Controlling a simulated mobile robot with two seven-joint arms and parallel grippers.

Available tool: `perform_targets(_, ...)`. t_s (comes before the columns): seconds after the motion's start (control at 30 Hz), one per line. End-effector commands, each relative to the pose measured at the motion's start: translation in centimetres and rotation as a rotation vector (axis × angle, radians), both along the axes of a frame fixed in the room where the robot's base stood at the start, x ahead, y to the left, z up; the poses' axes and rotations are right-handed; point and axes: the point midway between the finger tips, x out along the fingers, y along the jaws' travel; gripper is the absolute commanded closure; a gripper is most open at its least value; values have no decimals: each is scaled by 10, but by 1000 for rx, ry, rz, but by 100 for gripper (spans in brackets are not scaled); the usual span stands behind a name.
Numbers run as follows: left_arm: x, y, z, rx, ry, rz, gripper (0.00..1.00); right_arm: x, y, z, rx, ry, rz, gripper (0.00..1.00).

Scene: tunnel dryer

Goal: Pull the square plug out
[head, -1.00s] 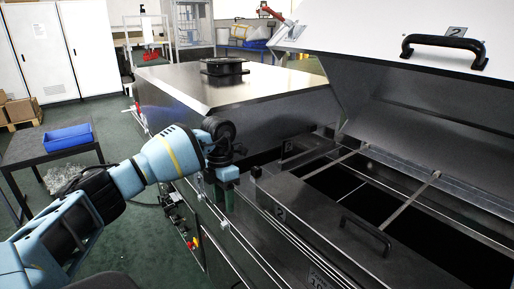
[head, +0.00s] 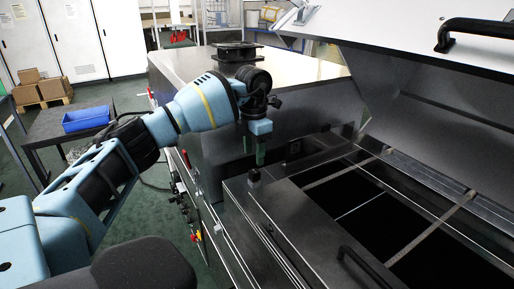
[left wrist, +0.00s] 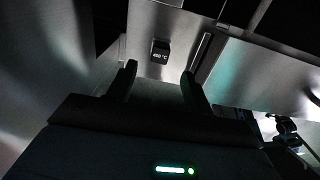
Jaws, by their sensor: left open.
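A small square black block (head: 254,177), which looks like the square plug, stands up at the near left corner of the dryer's open section. My left gripper (head: 260,156) hangs just above and behind this block in the picture, pointing down, open and apart from it as far as I can tell. In the left wrist view a black square piece marked "400 °C" (left wrist: 160,52) sits on the metal face, beyond and between the open fingers (left wrist: 160,80). I cannot tell whether it is the same piece. Nothing shows between the fingers. My right gripper is not in view.
The dryer's raised lid (head: 420,50) with a black handle overhangs the right side. A second black handle (head: 372,268) stands on the lower cover. The open bay (head: 375,205) has cross bars. A black flanged stub (head: 236,52) rises behind my gripper. A blue bin (head: 86,119) sits on a table at left.

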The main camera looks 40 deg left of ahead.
Motion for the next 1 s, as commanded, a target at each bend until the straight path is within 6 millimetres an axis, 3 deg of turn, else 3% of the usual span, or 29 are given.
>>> perform_targets(0.17,-1,0,-21,1,4,0,49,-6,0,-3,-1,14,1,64)
perform_targets(0.5,-1,0,-65,1,2,0,49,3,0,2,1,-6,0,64)
perform_targets(0.93,0,0,-75,0,1,-1,49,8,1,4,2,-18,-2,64)
perform_targets(1.0,0,0,-75,0,1,-1,56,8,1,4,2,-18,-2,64)
